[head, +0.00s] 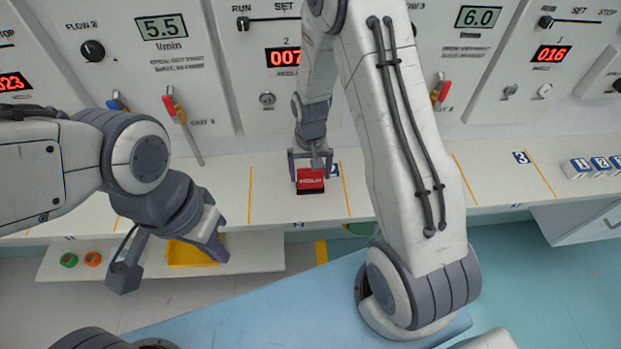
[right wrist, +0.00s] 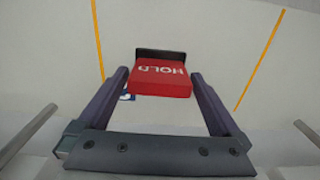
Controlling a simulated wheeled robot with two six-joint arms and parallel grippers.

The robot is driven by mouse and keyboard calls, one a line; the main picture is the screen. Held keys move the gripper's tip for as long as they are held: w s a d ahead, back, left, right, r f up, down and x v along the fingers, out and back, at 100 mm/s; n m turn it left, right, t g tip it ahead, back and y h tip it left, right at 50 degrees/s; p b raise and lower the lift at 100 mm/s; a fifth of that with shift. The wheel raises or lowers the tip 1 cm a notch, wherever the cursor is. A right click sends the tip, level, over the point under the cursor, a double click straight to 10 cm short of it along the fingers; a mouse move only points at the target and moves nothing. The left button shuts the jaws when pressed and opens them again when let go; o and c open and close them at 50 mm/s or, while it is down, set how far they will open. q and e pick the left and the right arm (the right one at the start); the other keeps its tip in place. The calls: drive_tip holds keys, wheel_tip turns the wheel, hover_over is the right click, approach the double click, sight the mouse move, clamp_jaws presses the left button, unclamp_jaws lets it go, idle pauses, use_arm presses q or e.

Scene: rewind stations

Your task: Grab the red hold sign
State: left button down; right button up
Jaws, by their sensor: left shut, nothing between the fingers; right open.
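The red hold sign (head: 310,179) stands on the white counter between two yellow lines, with a dark base or back. In the right wrist view the sign (right wrist: 161,80) shows the word HOLD upside down, with a black edge behind it. My right gripper (head: 310,160) is open at the sign; in the right wrist view its two fingers (right wrist: 160,85) lie to either side of it, with gaps visible. My left gripper (head: 172,265) is at the lower left, away from the sign, and its fingertips are partly unclear.
The counter (head: 222,190) is clear around the sign. Panels with knobs, displays and red-handled valves (head: 170,105) stand behind it. Several numbered blocks (head: 590,166) sit at the far right. A lower shelf holds a yellow tray (head: 185,254) and green and orange buttons (head: 80,259).

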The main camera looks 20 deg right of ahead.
sight(310, 178)
drive_tip(key=shift+w+f, duration=0.15)
drive_tip(key=shift+f, duration=1.35)
drive_tip(key=c, duration=1.1)
drive_tip(key=shift+r, duration=0.1)
drive_tip(key=shift+c, duration=0.2)
